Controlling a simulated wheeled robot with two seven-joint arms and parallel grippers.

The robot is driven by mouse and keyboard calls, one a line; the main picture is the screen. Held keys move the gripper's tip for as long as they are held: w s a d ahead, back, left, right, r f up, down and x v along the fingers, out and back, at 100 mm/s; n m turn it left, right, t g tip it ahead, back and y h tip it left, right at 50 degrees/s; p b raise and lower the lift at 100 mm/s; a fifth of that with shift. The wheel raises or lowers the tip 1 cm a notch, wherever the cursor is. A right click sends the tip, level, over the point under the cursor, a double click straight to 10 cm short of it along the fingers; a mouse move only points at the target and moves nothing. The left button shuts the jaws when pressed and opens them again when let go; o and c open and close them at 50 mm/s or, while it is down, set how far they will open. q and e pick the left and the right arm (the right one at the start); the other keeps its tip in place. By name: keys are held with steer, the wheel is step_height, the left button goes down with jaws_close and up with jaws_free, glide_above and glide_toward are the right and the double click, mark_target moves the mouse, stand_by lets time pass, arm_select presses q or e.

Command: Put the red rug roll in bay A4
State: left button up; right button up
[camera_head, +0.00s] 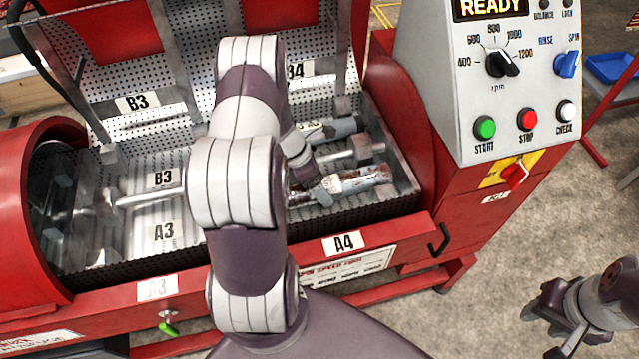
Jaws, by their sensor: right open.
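A wrapped roll with reddish-brown patches (358,180), which looks like the red rug roll, lies nearly level at the right front of the open drum, behind the A4 label (343,244). I cannot tell if it rests on the bay floor. My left arm crosses the middle of the view and hides part of the drum. My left gripper (318,192) is at the roll's left end. Its fingers are mostly hidden, so its grip is unclear. My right gripper (556,309) is open and empty over the floor at the lower right, away from the machine.
Another wrapped roll (335,128) lies behind, on the B4 side. A metal bar with grey blocks (362,148) runs between the rows. Bay A3 (165,232) at left looks empty. The control panel (500,80) stands at right, reading READY. A blue tray (611,67) is farther right.

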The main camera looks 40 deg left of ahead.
arm_select(q)
steer(key=p+v, duration=0.2)
steer(key=v, duration=1)
steer(key=s+d+r+m+y, duration=0.2)
steer(key=d+m, duration=0.7)
steer(key=m, duration=0.5)
steer(key=s+d+r+m+y, duration=0.2)
steer(key=s+d+r+m, duration=0.2)
steer(key=d+m, duration=0.5)
steer(key=r+m, duration=0.1)
steer(key=m, duration=0.5)
steer(key=shift+s+d+r+g+y, duration=0.25)
steer(key=shift+d+r+g+y, duration=0.05)
steer(key=shift+d+y, duration=0.1)
